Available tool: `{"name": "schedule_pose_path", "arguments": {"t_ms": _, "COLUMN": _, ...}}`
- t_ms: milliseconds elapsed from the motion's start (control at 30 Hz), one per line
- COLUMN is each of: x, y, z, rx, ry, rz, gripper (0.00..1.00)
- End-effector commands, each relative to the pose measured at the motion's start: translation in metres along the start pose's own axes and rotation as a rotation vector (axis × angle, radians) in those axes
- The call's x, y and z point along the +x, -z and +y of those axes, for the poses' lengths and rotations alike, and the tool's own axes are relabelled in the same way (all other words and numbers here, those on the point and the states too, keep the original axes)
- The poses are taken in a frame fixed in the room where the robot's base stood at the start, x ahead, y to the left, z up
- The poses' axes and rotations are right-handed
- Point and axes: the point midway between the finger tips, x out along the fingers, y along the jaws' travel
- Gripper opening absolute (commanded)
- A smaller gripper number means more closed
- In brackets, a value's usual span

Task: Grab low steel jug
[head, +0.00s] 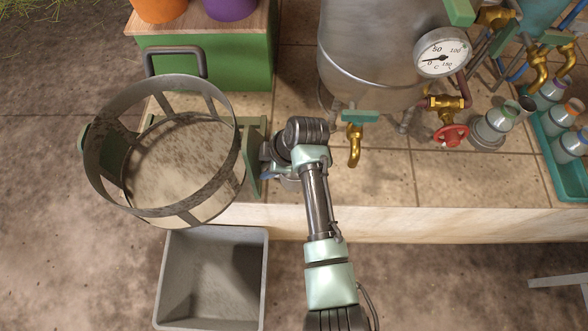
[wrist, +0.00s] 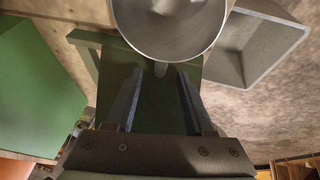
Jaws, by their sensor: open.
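The low steel jug (wrist: 168,28) shows at the top of the wrist view as a round, shiny open vessel, cut off by the picture edge. A short grey piece, seemingly its handle (wrist: 160,68), points down between the fingertips. My gripper (wrist: 157,78) is open, with one blue-grey finger on each side of that piece; I cannot tell whether either finger touches it. In the head view my gripper (head: 268,168) is mostly hidden under my wrist, by the counter's front edge. The jug is largely hidden there too.
A large round strainer basket (head: 168,78) on a green frame stands close left of my gripper. A grey bin (head: 212,230) is below the counter edge. A steel still (head: 375,60) with a brass tap (head: 354,145) stands behind and right. Bottles fill a teal tray (head: 562,178) at far right.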

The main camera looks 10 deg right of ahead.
Motion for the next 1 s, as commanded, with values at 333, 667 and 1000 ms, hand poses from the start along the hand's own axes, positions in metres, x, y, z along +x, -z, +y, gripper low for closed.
{"name": "schedule_pose_path", "arguments": {"t_ms": 333, "x": -0.0007, "y": -0.0001, "z": 0.0003, "rx": 0.0, "ry": 0.0, "rz": 0.0, "gripper": 0.05}}
{"name": "schedule_pose_path", "arguments": {"t_ms": 667, "x": -0.0008, "y": -0.0002, "z": 0.0003, "rx": 0.0, "ry": 0.0, "rz": -0.001, "gripper": 0.0}}
{"name": "schedule_pose_path", "arguments": {"t_ms": 1000, "x": -0.0007, "y": -0.0002, "z": 0.0002, "rx": 0.0, "ry": 0.0, "rz": 0.0, "gripper": 0.0}}
